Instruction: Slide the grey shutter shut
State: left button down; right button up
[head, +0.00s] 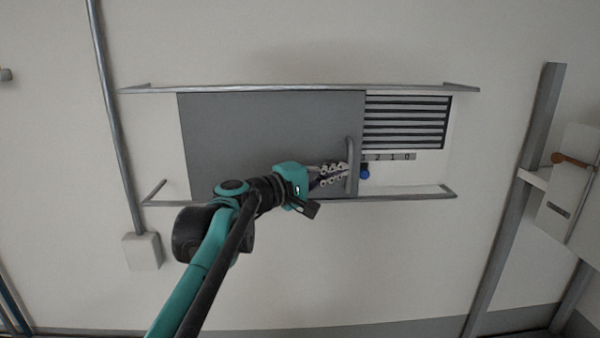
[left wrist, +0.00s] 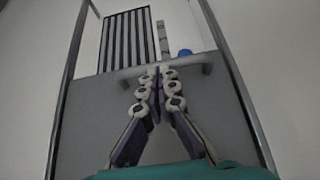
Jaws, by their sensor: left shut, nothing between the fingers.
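The grey shutter (head: 265,130) is a flat panel between two horizontal rails on the wall. It covers the left and middle of the frame; dark vent slats (head: 405,122) show uncovered to its right. A vertical bar handle (head: 349,150) stands near the shutter's right edge. My left gripper (head: 343,174) is shut and empty, its fingertips at the left side of the handle's lower part. In the left wrist view, the fingertips (left wrist: 160,74) meet at the handle bar (left wrist: 130,72); I cannot tell whether they touch it. My right gripper is not in view.
The upper rail (head: 300,88) and lower rail (head: 400,194) border the shutter. A blue knob (head: 365,173) and a numbered strip (head: 395,156) sit just right of the handle. A pipe with a box (head: 142,251) is at left, a grey post (head: 515,200) at right.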

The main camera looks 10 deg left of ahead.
pick_arm(q)
jog(key=w+d, duration=0.3)
jog(key=d, duration=0.9)
jog(key=w+d, duration=0.4)
jog(key=d, duration=0.9)
jog(key=shift+w+p, duration=0.25)
jog(key=shift+p, duration=0.2)
